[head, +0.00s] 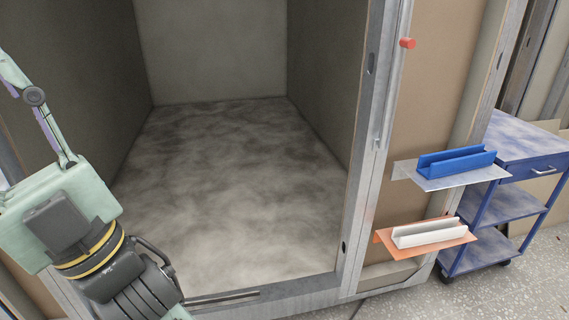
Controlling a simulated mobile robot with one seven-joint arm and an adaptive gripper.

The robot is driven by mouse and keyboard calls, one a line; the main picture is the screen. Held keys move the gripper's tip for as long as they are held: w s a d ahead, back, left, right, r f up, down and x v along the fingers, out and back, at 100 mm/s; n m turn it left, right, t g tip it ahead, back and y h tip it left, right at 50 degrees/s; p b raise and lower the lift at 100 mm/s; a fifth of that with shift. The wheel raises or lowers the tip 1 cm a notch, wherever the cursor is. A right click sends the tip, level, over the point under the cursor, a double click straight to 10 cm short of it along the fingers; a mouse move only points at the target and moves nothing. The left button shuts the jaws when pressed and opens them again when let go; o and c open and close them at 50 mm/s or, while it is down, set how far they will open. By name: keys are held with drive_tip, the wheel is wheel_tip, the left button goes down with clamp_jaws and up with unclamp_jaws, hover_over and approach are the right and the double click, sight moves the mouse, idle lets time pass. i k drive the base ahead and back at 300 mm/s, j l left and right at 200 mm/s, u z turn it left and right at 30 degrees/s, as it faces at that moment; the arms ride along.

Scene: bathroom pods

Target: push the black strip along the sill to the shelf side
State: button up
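The black strip (225,297) is thin and lies lengthwise along the grey metal sill (310,294) at the front of the pod, at the bottom of the head view. Its right end is free, with bare sill between it and the right door post. My gripper (172,290) is at the lower left, pointing down towards the strip's left end. Its black body and part of its fingers show, but the tips run near the bottom edge. I cannot tell whether it touches the strip or how far the fingers are apart.
A blue cart (520,148) stands far right. The pod floor is clear.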

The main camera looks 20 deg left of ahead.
sight(212, 302)
drive_tip(key=u, duration=1.15)
drive_tip(key=i+z, duration=0.15)
drive_tip(key=i, duration=0.25)
drive_tip(key=i+j+z, duration=0.2)
drive_tip(key=i, duration=0.2)
drive_tip(key=i+j+z, duration=0.15)
drive_tip(key=i, duration=0.2)
